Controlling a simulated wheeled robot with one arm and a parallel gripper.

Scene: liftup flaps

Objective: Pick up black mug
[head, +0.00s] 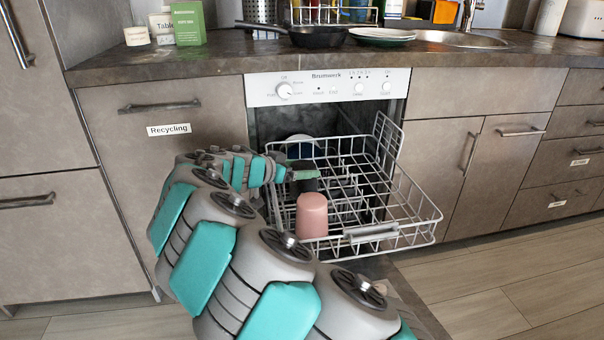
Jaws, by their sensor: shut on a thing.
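My gripper (303,177) is at the end of my grey and teal arm, over the left part of the pulled-out dishwasher rack (415,222). It is shut on a dark thing, which I take to be the black mug (304,166). The mug shows only as a small dark patch at the gripper. Its outline and handle are too small and too hidden to tell, and I cannot tell whether it touches the rack wires.
A pink cup (312,214) stands in the rack just in front of my gripper. A white and blue dish (300,146) is behind it. The counter (240,62) above holds a dark pan (318,37) and plates (383,36). Floor to the right is clear.

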